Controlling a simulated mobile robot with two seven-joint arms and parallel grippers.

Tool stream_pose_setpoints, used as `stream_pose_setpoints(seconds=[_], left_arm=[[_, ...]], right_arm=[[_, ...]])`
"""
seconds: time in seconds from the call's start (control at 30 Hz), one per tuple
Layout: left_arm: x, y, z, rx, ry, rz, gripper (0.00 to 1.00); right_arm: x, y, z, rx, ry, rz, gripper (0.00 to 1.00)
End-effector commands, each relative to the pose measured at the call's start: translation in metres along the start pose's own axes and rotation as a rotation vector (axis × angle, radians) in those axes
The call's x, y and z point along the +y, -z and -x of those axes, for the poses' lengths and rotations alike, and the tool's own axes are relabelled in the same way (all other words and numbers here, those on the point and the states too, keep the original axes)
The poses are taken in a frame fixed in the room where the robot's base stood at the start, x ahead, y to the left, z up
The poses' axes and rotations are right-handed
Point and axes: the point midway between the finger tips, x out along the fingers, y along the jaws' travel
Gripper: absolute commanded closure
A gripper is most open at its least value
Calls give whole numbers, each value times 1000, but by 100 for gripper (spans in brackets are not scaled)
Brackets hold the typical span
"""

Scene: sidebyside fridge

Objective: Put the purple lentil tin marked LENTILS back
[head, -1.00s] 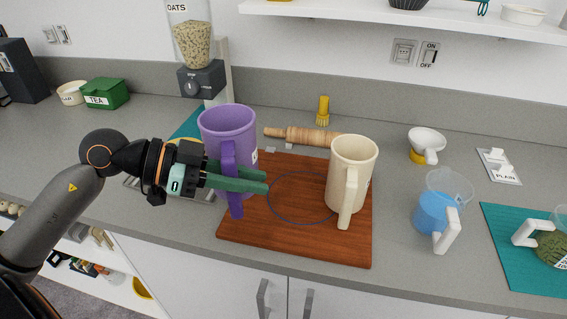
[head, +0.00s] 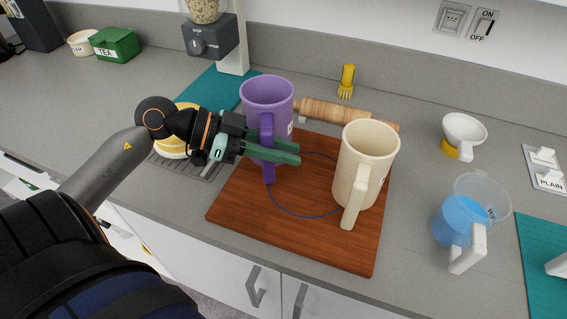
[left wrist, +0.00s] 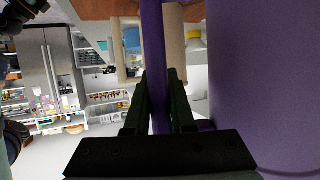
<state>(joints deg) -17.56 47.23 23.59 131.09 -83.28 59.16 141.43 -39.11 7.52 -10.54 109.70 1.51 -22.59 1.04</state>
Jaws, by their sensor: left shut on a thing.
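The purple tin (head: 267,92) is a tall pitcher-like vessel with a long handle; only a bit of its label shows, too little to read. My left gripper (head: 285,152) is shut on its handle, from the left. In the left wrist view the purple handle (left wrist: 153,60) runs between the two fingers (left wrist: 160,105), with the purple body (left wrist: 265,90) close on the right. The tin looks upright, at the back left of the wooden board (head: 290,225). Its base is hidden by the gripper, so I cannot tell whether it touches anything. My right gripper is out of view.
A cream pitcher (head: 362,160) stands on the board's right side, close to the fingertips. A blue ring (head: 300,215) marks the board. A rolling pin (head: 335,111) and yellow brush (head: 347,80) lie behind. A measuring jug with blue liquid (head: 455,222) stands right.

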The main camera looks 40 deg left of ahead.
Motion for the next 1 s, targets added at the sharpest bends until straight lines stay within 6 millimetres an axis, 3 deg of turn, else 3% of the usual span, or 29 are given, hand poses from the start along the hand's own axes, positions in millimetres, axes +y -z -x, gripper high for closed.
stream_pose_setpoints(seconds=[0.27,0.63,0.67,0.9,1.0], left_arm=[[0,-32,-13,2,1,1,100],[0,-35,-14,1,1,0,100],[0,-36,-15,-2,-1,3,77],[0,-36,-15,-1,-1,1,50],[0,-36,-15,-1,-1,1,48]], right_arm=[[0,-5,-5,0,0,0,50],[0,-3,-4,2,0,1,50],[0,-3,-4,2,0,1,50],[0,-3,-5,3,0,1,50],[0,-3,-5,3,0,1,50]])
